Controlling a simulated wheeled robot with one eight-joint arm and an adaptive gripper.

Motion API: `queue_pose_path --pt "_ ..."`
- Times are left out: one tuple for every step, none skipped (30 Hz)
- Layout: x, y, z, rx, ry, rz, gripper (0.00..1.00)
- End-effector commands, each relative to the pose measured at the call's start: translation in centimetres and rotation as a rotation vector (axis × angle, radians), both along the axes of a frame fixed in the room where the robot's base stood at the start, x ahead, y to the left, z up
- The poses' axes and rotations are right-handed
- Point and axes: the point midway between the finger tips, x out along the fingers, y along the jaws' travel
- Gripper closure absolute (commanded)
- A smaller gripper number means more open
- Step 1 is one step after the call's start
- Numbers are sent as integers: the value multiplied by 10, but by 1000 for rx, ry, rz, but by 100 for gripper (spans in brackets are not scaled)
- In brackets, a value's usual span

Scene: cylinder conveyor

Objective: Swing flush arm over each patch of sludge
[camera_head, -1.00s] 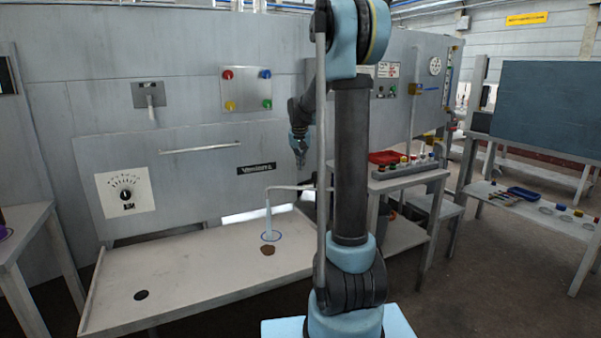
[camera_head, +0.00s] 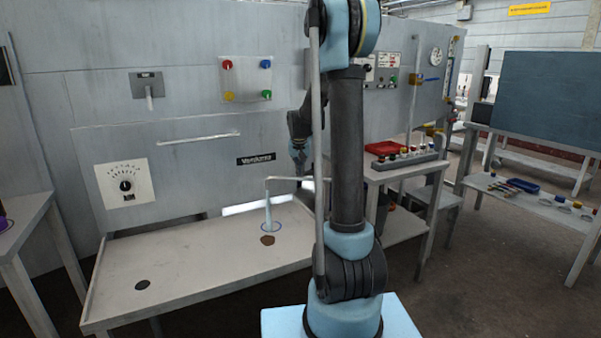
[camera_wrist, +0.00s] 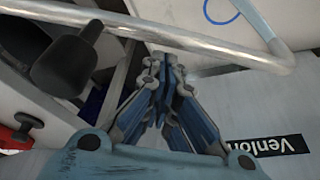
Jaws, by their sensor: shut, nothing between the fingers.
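The flush arm (camera_head: 290,179) is a bent metal pipe over the pale tray (camera_head: 185,272). Water falls from its left end into a blue ring on the tray. A brown sludge patch (camera_head: 268,240) lies just in front of that ring. My gripper (camera_head: 301,168) is right of the pipe's end and partly hidden by my own arm. In the wrist view my gripper (camera_wrist: 165,62) is shut and empty, its tips close to the flush arm (camera_wrist: 150,32); contact cannot be told. A black knob (camera_wrist: 65,65) is left of the tips.
A dark round spot (camera_head: 142,285) lies at the tray's front left. The grey panel behind carries a horizontal bar (camera_head: 200,138), a dial (camera_head: 126,185) and coloured buttons. A side table right of my arm holds a red tray (camera_head: 384,147) and a rack.

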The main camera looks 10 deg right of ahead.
Motion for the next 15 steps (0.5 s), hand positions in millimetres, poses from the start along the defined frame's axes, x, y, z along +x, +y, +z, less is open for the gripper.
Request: queue_pose_path --pt "-3 1 1 0 0 0 100" --pt "-5 1 1 0 0 0 100" --pt "-6 2 1 0 0 0 100" --pt "-7 2 2 0 0 0 100" --pt "-8 2 2 0 0 0 100" --pt "-8 2 2 0 0 0 100" --pt "-8 2 2 0 0 0 100" --pt "-8 2 2 0 0 0 100" --pt "-8 2 2 0 0 0 100" --pt "-8 2 2 0 0 0 100" --pt "-8 2 2 0 0 0 100" --pt "-8 2 2 0 0 0 100" --pt "-8 2 2 0 0 0 100" --pt "-8 2 2 0 0 0 100" --pt "-8 2 2 0 0 1 100"
